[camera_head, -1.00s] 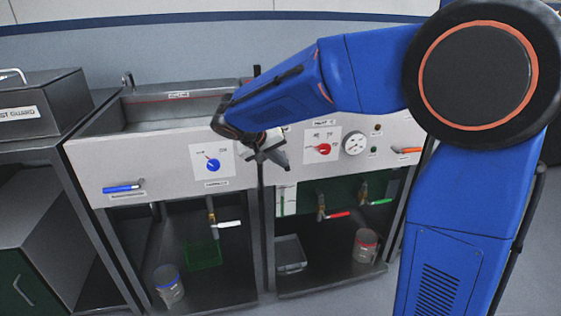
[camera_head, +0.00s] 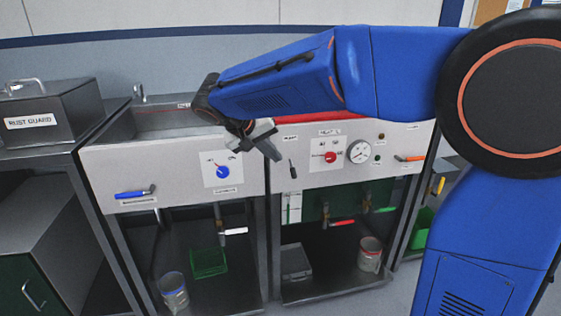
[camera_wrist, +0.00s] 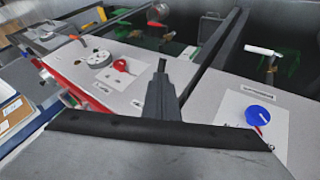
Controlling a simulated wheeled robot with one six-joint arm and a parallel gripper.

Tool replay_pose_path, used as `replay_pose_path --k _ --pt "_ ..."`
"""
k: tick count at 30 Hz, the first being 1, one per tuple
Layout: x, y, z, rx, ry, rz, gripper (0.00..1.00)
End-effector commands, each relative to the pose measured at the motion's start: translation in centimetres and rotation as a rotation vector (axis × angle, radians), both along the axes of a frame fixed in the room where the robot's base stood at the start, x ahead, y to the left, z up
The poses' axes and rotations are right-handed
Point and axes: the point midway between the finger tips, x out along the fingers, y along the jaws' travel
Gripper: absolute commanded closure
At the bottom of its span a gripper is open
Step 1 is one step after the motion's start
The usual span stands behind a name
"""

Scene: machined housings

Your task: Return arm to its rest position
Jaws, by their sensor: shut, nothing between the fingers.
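My blue arm reaches from the right across the head view, in front of the upper part of two joined metal sink stations. My gripper (camera_head: 264,138) hangs at its end before the white front panel (camera_head: 130,172), between the blue knob (camera_head: 222,172) and the red knob (camera_head: 330,157). It is shut and holds nothing. In the wrist view my gripper (camera_wrist: 161,68) points up the picture, its fingers together. The red knob (camera_wrist: 121,65) lies left of it and the blue knob (camera_wrist: 257,116) right. The arm hides part of the right basin.
A "RUST GUARD" metal box (camera_head: 52,114) stands at left. Below the panel are taps, a green basket (camera_head: 208,262), a blue-banded jar (camera_head: 173,292), a red-banded jar (camera_head: 370,254) and a grey box (camera_head: 296,262). A gauge (camera_head: 359,151) sits right of the red knob.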

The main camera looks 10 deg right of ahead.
Motion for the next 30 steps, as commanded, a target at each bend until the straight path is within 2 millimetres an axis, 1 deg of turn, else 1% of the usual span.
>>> replay_pose_path --k 3,6,9,11,14,17,18,20,21,23,24,30 --pt "-0.7 1.0 1.1 0.000 0.000 0.002 1.00" --pt "-1.1 1.4 1.7 0.002 0.000 0.001 1.00" --pt "-1.4 1.4 2.0 0.003 0.002 -0.001 1.00" --pt "-1.8 1.0 2.0 0.009 0.009 0.000 1.00" --pt "-3.2 -0.7 1.8 0.034 0.031 0.007 1.00" --pt "-5.4 -3.4 1.3 0.076 0.067 0.017 1.00" --pt "-6.5 -4.4 1.0 0.095 0.082 0.024 1.00" --pt "-8.2 -5.9 0.4 0.126 0.102 0.036 1.00" --pt "-9.3 -6.8 0.1 0.147 0.114 0.043 1.00" --pt "-10.9 -8.1 -0.5 0.177 0.129 0.056 1.00" --pt "-12.1 -8.8 -0.9 0.198 0.137 0.064 1.00" --pt "-17.7 -11.9 -3.2 0.300 0.158 0.108 1.00"
